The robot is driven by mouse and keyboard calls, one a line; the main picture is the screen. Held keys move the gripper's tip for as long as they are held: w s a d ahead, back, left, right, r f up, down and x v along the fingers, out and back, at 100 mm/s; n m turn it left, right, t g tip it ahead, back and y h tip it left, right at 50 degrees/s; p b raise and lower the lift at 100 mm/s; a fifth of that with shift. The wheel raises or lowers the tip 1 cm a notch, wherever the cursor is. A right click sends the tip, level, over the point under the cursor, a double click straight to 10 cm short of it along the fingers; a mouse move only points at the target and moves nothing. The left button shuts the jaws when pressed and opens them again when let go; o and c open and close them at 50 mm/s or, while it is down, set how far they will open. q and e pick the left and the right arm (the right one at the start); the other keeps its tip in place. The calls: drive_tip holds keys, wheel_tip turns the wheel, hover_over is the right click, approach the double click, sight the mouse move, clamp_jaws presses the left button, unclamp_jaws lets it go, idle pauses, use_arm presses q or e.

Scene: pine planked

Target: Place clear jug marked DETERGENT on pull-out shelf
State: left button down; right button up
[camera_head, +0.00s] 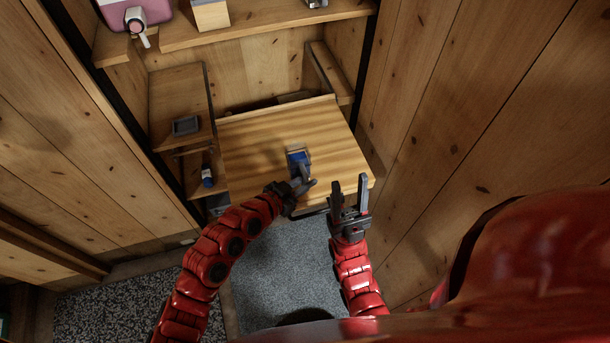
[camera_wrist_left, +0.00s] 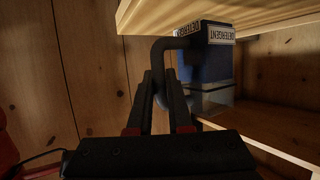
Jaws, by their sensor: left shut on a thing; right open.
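The clear jug (camera_head: 298,156) with blue contents is over the front part of the wooden pull-out shelf (camera_head: 245,140). The left wrist view shows the jug (camera_wrist_left: 210,72) with white DETERGENT labels and a dark grey handle (camera_wrist_left: 166,50). My left gripper (camera_head: 298,187) is shut on the handle, at the shelf's front edge; its fingers (camera_wrist_left: 160,95) partly hide the handle. I cannot tell whether the jug's base touches the shelf. My right gripper (camera_head: 349,195) is open and empty, near the shelf's front right corner.
A left side shelf (camera_head: 180,95) holds a small grey tray (camera_head: 185,125). A small blue bottle (camera_head: 207,177) stands lower down. A plank wall is close on the right.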

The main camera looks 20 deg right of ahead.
use_arm(q)
drive_tip(key=w, duration=0.3)
drive_tip(key=shift+d+f, duration=0.15)
drive_tip(key=shift+d, duration=0.25)
wheel_tip(320, 180, down, 3)
drive_tip(key=shift+r, duration=0.1)
drive_tip(key=shift+f, duration=0.4)
drive_tip(key=c, duration=0.8)
unclamp_jaws()
drive_tip(key=shift+f, duration=0.1)
drive_tip(key=shift+c, duration=0.2)
